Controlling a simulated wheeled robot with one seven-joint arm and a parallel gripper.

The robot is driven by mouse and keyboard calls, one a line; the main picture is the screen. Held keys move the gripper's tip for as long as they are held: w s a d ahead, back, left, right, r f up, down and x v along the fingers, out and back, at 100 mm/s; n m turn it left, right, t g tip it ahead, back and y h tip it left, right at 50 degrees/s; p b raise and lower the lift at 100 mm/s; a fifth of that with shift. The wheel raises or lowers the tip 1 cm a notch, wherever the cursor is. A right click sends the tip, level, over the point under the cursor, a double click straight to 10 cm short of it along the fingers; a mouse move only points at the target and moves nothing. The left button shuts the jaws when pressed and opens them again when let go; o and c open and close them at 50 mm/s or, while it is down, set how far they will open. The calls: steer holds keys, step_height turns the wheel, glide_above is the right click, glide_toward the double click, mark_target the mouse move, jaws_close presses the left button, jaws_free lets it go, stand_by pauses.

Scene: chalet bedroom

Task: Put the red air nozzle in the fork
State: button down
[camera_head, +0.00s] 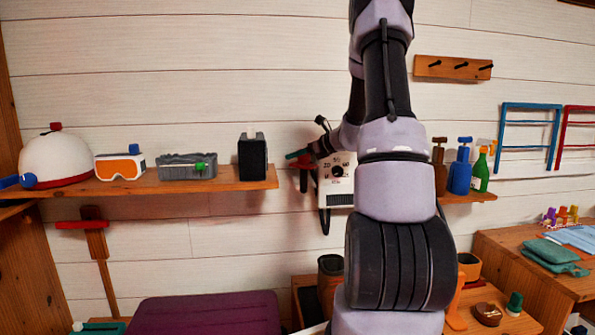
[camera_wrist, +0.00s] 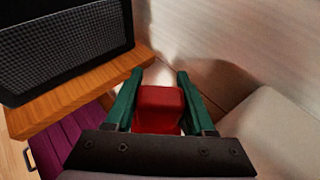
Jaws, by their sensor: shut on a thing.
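My gripper (camera_wrist: 160,74) has dark green fingers on both sides of a red block-like piece (camera_wrist: 158,104), which I take to be the red air nozzle. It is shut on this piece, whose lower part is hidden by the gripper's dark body. In the head view my gripper (camera_head: 297,155) is small, just off the right end of the left wall shelf, with some red showing at it. I cannot tell for sure which thing is the fork. A wooden upright with a red crosspiece (camera_head: 83,225) stands against the wall at the lower left.
The left shelf (camera_head: 225,184) holds a black box (camera_head: 252,157), a grey tray (camera_head: 188,167), goggles (camera_head: 120,165) and a white dome (camera_head: 55,160). A white dial unit (camera_head: 337,185) is close beside my gripper. Bottles (camera_head: 460,171) stand on the right shelf.

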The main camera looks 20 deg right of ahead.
mark_target(304, 171)
steer(key=shift+f, duration=2.55)
steer(key=shift+c, duration=1.2)
jaws_free()
steer(key=shift+f, duration=0.15)
